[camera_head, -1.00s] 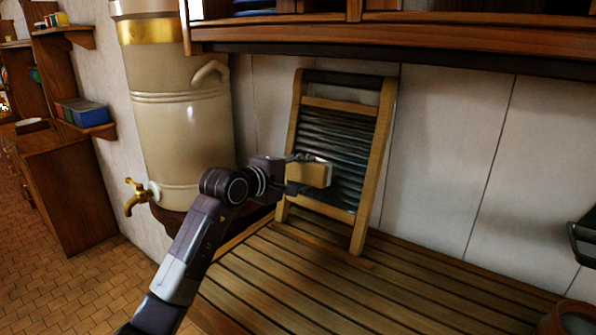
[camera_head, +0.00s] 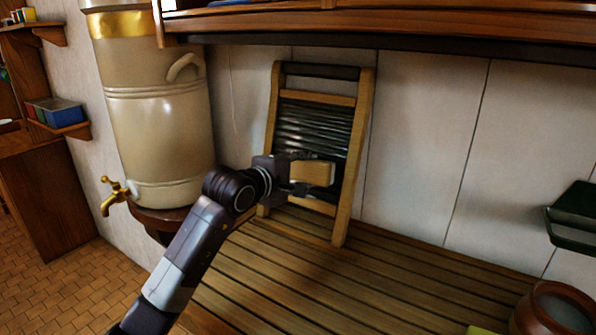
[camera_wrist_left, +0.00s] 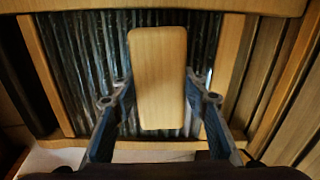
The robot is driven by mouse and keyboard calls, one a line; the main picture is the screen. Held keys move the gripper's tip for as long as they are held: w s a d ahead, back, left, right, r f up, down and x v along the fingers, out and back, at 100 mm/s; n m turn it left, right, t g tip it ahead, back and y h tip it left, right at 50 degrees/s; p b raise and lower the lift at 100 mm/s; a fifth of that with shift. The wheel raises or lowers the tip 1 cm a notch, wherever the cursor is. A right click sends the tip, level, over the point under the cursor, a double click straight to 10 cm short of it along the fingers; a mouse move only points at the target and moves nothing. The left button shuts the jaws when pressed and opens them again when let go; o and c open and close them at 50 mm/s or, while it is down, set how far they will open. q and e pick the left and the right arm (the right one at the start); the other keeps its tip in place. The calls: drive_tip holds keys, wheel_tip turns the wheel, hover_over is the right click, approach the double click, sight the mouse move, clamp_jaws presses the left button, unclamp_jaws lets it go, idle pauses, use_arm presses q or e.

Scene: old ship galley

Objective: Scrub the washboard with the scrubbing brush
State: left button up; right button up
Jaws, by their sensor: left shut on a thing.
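The washboard (camera_head: 311,129), a wooden frame around a dark ribbed metal panel, leans upright against the tiled wall on the slatted counter. My left gripper (camera_head: 300,176) is shut on the scrubbing brush (camera_head: 315,173), a pale wooden block, in front of the lower part of the ribbed panel. In the left wrist view the brush (camera_wrist_left: 158,78) lies between the two fingers (camera_wrist_left: 158,95) with the vertical-looking ribs behind it. Its bristle side is hidden, so I cannot tell whether it touches the ribs. My right gripper is out of view.
A cream water urn (camera_head: 160,110) with a brass tap (camera_head: 113,195) stands left of the washboard. A wooden shelf (camera_head: 400,28) hangs above. The slatted counter (camera_head: 330,285) is clear in the middle; a brown pot (camera_head: 553,308) stands at its right.

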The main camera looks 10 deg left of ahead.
sight(293, 166)
use_arm(q)
drive_tip(key=shift+s+d, duration=0.15)
drive_tip(key=shift+d, duration=0.35)
drive_tip(key=shift+b, duration=0.4)
drive_tip(key=shift+w+a+f+b, duration=0.1)
drive_tip(key=shift+w+a+b, duration=0.3)
drive_tip(key=shift+a, duration=0.3)
drive_tip(key=shift+w+a+b, duration=0.25)
drive_tip(key=shift+w+a, duration=0.15)
drive_tip(key=shift+a, duration=0.45)
drive_tip(key=shift+w+a+b, duration=0.25)
drive_tip(key=shift+w+a, duration=0.15)
drive_tip(key=shift+a, duration=0.4)
drive_tip(key=a, duration=0.1)
drive_tip(key=w+a, duration=0.1)
drive_tip(key=a, duration=0.1)
drive_tip(key=w+a+b, duration=0.1)
drive_tip(key=a, duration=0.1)
